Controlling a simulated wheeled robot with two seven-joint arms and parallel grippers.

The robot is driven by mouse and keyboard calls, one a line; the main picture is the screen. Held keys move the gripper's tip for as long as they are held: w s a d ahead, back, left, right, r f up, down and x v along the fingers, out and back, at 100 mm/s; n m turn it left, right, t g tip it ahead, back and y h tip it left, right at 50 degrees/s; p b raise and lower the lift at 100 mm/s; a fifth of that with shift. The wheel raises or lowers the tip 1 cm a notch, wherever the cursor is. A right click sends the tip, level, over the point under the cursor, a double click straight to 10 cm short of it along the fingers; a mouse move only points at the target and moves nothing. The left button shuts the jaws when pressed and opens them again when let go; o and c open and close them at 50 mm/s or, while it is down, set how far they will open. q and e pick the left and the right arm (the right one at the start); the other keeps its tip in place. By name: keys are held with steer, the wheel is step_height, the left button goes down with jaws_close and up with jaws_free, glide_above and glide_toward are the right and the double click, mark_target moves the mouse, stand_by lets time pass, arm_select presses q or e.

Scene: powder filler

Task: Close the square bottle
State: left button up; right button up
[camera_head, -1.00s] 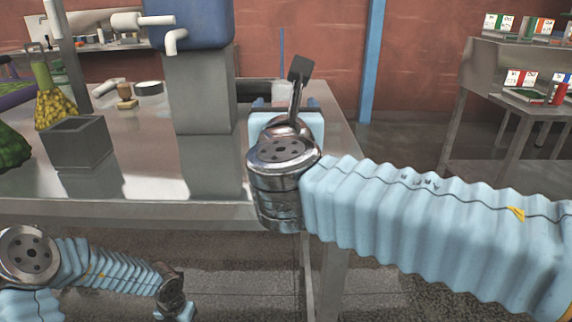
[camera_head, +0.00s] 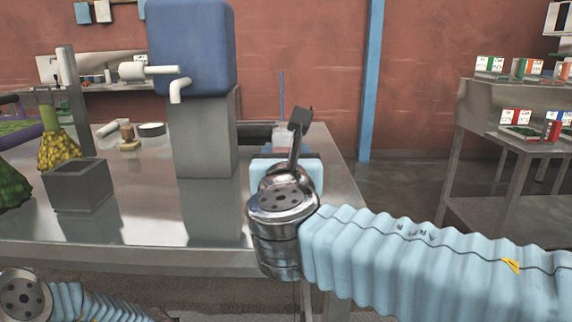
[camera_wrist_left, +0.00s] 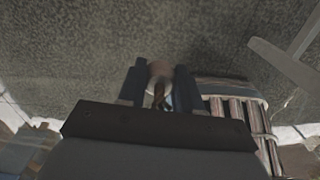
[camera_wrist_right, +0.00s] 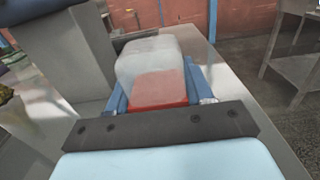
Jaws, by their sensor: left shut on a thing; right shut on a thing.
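The square bottle (camera_wrist_right: 157,65) is translucent and whitish, with red contents (camera_wrist_right: 158,88) showing in its near part. In the right wrist view it lies between the blue fingers of my right gripper (camera_wrist_right: 158,85), which is shut on it. In the head view my right gripper (camera_head: 283,150) is over the table's right end, and the bottle is mostly hidden behind it. In the left wrist view my left gripper (camera_wrist_left: 160,80) is shut on a small round pale pinkish piece (camera_wrist_left: 160,67), perhaps a cap, with a brown part below it. It is over the floor, apart from the bottle.
A grey block with a blue tank (camera_head: 192,45) and white spout stands left of my right gripper. A grey open box (camera_head: 78,186) and a yellow flask (camera_head: 60,150) are farther left on the metal table (camera_head: 150,225). Shelves (camera_head: 510,110) stand at the right.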

mark_target(286, 137)
steer(key=shift+r, duration=0.1)
arm_select(q)
steer(key=shift+r, duration=0.1)
arm_select(e)
steer(key=shift+r, duration=0.25)
arm_select(q)
steer(key=shift+r+p, duration=0.35)
steer(key=shift+p, duration=0.1)
arm_select(e)
step_height(286, 137, up, 2)
steer(key=shift+r, duration=0.15)
arm_select(q)
steer(key=shift+r+p, duration=0.4)
arm_select(e)
steer(key=s+r, duration=0.1)
steer(key=s+d+r, duration=0.1)
steer(key=r, duration=0.1)
steer(key=s+d+r, duration=0.1)
steer(key=r, duration=0.1)
steer(key=shift+s+r, duration=0.1)
steer(key=shift+s, duration=0.15)
arm_select(q)
steer(key=shift+f, duration=0.1)
arm_select(e)
steer(key=s+d+r, duration=0.4)
steer(key=s, duration=0.5)
steer(key=shift+d+r, duration=0.15)
steer(key=shift+r, duration=0.25)
